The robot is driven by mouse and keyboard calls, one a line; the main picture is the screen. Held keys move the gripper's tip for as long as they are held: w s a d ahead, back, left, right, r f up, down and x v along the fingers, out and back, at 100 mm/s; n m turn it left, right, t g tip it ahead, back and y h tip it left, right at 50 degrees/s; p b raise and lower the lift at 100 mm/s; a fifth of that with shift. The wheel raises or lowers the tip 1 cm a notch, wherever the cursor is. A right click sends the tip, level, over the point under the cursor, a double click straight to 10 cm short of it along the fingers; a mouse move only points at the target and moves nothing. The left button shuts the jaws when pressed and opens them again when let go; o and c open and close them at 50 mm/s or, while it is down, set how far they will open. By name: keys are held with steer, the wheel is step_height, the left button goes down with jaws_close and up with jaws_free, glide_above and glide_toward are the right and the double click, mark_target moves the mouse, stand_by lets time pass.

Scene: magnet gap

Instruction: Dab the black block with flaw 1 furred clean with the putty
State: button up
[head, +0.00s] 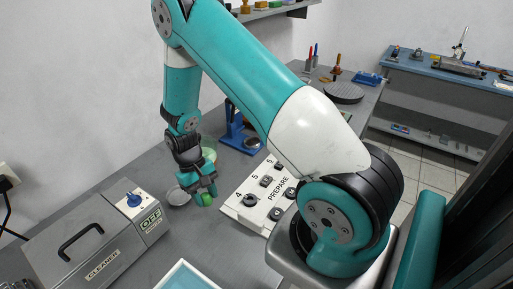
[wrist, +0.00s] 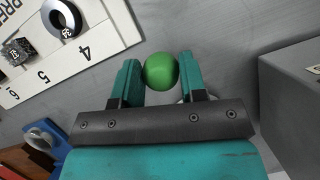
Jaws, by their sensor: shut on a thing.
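My gripper (head: 205,196) is shut on a green ball of putty (wrist: 160,71), held between the two teal fingers; the putty also shows in the head view (head: 206,200). The gripper is left of the white PREPARE board (head: 236,214), above the grey bench. A dark block (wrist: 17,51) sits by number 5 on the board, its surface speckled or rough; in the head view it is small (head: 266,180). I cannot read any flaw label.
A grey CLEANER box (head: 70,245) with a blue knob at OFF stands at the left. A round dish (head: 177,196) lies beside the gripper. A pale blue tray (head: 186,276) is at the front. A blue stand (head: 238,135) is behind the board.

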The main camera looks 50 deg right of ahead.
mark_target(264, 181)
steer(key=s+d+r+m+y, duration=0.1)
steer(key=d+m, duration=0.2)
steer(key=d+r+m+t+y+p, duration=0.1)
steer(key=d+m, duration=0.2)
steer(key=s+d+r+m+t+y+p, duration=0.1)
steer(key=d+m, duration=0.2)
steer(key=d, duration=0.1)
steer(key=shift+s+d, duration=0.1)
steer(key=shift+s, duration=0.2)
steer(key=s+d+r+m+t+p, duration=0.25)
steer(key=s+d+m+t, duration=0.2)
steer(key=d+m, duration=0.55)
steer(key=shift+m+g, duration=0.25)
steer(key=shift+m, duration=0.15)
steer(key=f+b, duration=0.1)
steer(key=b, duration=0.1)
steer(key=a+f+b, duration=0.1)
steer(key=f+b, duration=0.3)
steer(key=shift+s+a+f, duration=0.15)
steer(key=shift+s+f, duration=0.05)
steer(key=shift+s, duration=0.2)
steer(key=shift+f, duration=0.55)
step_height(264, 181, up, 7)
steer(key=p, duration=0.5)
steer(key=shift+p, duration=0.4)
steer(key=shift+y, duration=0.3)
